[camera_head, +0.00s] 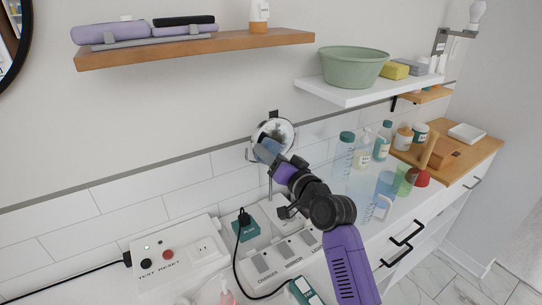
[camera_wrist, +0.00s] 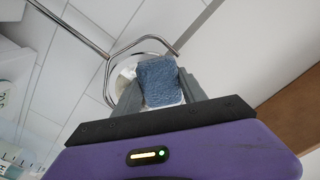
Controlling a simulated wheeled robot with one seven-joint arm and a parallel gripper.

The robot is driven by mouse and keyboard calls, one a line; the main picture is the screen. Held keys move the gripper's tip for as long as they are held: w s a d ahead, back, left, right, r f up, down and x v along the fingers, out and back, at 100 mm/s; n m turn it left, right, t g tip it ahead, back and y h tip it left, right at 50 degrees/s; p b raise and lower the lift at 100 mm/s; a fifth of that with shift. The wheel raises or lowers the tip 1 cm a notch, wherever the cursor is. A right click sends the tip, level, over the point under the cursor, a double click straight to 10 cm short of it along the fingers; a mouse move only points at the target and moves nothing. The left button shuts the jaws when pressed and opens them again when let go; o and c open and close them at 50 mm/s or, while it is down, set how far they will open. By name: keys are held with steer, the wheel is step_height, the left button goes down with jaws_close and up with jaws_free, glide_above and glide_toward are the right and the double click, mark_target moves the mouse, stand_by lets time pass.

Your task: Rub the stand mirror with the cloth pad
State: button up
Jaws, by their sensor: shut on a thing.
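The stand mirror (camera_head: 281,129) is a small round mirror on a thin metal stand at the back of the counter, against the white tiles. In the wrist view its curved metal frame (camera_wrist: 150,41) arches around the far end of the pad. The blue cloth pad (camera_wrist: 158,80) is between the fingers of my gripper (camera_wrist: 160,95), which is shut on it. In the head view the pad (camera_head: 266,150) overlaps the lower left of the mirror face. Whether it touches the glass I cannot tell. The pad hides much of the mirror in the wrist view.
A white test box (camera_head: 175,258) and labelled switch panel (camera_head: 290,260) with a black cable lie below my arm. Bottles (camera_head: 383,141) and a clear pitcher (camera_head: 382,192) stand to the right. A wooden shelf (camera_head: 200,48) and a white shelf with a green bowl (camera_head: 353,67) hang above.

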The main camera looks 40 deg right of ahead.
steer(key=shift+w+d, duration=0.1)
steer(key=shift+w, duration=0.6)
steer(key=shift+d, duration=0.15)
